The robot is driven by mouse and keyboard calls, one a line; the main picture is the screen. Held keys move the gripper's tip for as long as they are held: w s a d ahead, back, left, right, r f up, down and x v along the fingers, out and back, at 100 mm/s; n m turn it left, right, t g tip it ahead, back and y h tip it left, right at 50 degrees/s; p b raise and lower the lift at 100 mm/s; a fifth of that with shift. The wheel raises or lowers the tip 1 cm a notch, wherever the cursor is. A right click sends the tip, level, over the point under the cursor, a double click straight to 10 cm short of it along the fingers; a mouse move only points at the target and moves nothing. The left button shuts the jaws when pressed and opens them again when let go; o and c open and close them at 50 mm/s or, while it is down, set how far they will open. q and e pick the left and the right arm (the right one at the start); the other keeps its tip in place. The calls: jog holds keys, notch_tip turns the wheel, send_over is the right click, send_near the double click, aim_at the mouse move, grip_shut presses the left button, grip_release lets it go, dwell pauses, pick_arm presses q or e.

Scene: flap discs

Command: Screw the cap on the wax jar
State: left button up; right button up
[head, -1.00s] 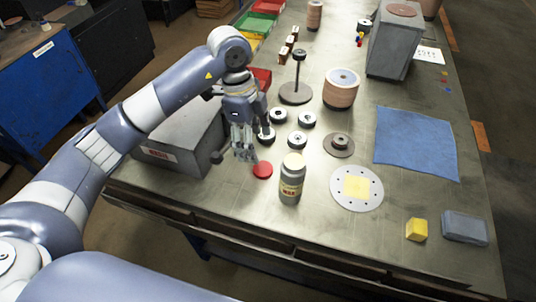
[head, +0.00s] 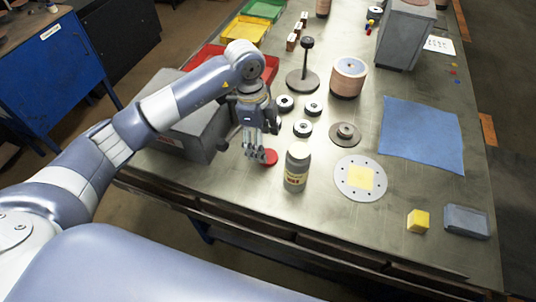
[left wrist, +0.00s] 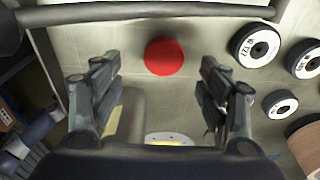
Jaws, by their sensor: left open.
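The wax jar (head: 297,168) is a grey bottle with a pale top and a label, upright near the front edge of the bench. The cap is a red disc (head: 269,157) lying flat on the bench just left of the jar. My left gripper (head: 259,156) is open and points down, right by the cap's left side and overlapping it in the head view. In the left wrist view the cap (left wrist: 164,56) shows whole between and beyond the open, empty fingers. A grey shape between the fingers there may be the jar, but I cannot be sure. My right gripper is not in view.
Several black-and-white discs (head: 302,128) lie behind the cap. A grey box (head: 187,135) stands to the left. A round plate with a yellow square (head: 344,180) lies right of the jar. A blue cloth (head: 421,135) and yellow block (head: 418,221) are farther right.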

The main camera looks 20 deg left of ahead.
aim_at(268, 155)
pick_arm(q)
jog(key=shift+w+f, duration=0.1)
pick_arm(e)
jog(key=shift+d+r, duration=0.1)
pick_arm(q)
jog(key=shift+d+f+p, duration=0.1)
jog(key=shift+f+p, duration=0.25)
jog(key=shift+p, duration=0.05)
jog(key=f, duration=0.2)
jog(key=f+p, duration=0.1)
jog(key=shift+w+d+f, duration=0.15)
jog(key=shift+d+f, duration=0.15)
jog(key=shift+f, duration=0.35)
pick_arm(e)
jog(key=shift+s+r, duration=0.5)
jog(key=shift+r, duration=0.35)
pick_arm(q)
jog(key=c, duration=0.8)
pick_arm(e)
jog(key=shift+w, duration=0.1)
